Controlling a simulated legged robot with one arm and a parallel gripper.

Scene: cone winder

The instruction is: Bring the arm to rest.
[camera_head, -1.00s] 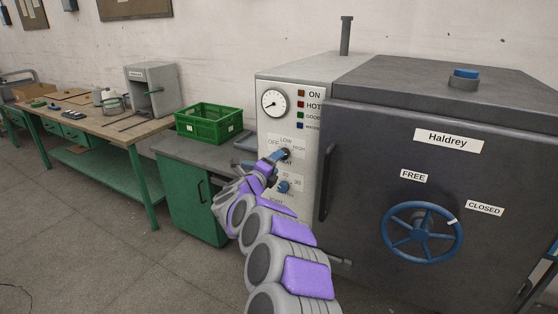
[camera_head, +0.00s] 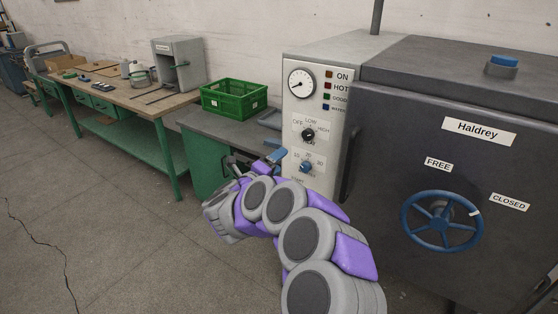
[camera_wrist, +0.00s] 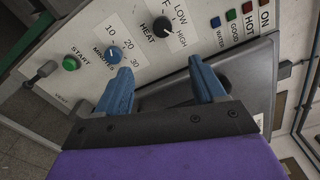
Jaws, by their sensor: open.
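My gripper (camera_wrist: 160,90) is open in the wrist view, its two blue fingers apart with nothing between them. In the head view my gripper (camera_head: 276,157) is at the end of my folded purple and grey arm, in front of the control panel (camera_head: 297,110). In the wrist view the black heat knob (camera_wrist: 164,26) and the blue minutes knob (camera_wrist: 114,54) lie beyond the fingers. The fingers look apart from both knobs. The green start button (camera_wrist: 70,63) is to the left. The arm hides the panel's lower part in the head view.
The dark Haldrey cabinet (camera_head: 380,150) with a blue handwheel (camera_head: 441,221) stands right of the panel. A green crate (camera_head: 234,99) sits on the counter left of it. A workbench (camera_head: 150,105) stands further left. The floor at front left is clear.

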